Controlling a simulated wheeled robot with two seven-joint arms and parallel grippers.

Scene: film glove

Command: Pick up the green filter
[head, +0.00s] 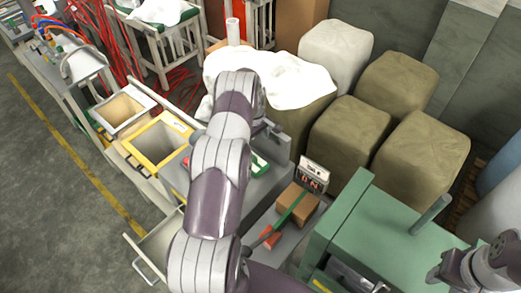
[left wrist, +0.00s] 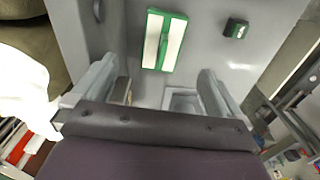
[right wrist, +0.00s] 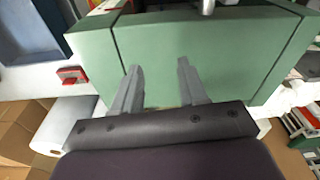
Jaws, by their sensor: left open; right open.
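A flat green-framed piece with two pale panels, which looks like the green filter (left wrist: 164,40), lies on a grey surface in the left wrist view. Part of it shows beside my left arm in the head view (head: 259,163). My left gripper (left wrist: 158,88) is open and empty, with the green-framed piece beyond its fingertips, not between them. In the head view its fingers are mostly hidden by my arm. My right gripper (right wrist: 160,78) is open and empty in front of a green machine housing (right wrist: 190,50). In the head view it is at the lower right edge.
A small dark green box (left wrist: 236,28) is on the same grey surface. The green machine (head: 385,225) stands right of it, with a brown box (head: 298,203) between. Yellow-rimmed (head: 158,145) and white-rimmed bins (head: 122,110) are at left; large olive sacks (head: 422,155) stand behind.

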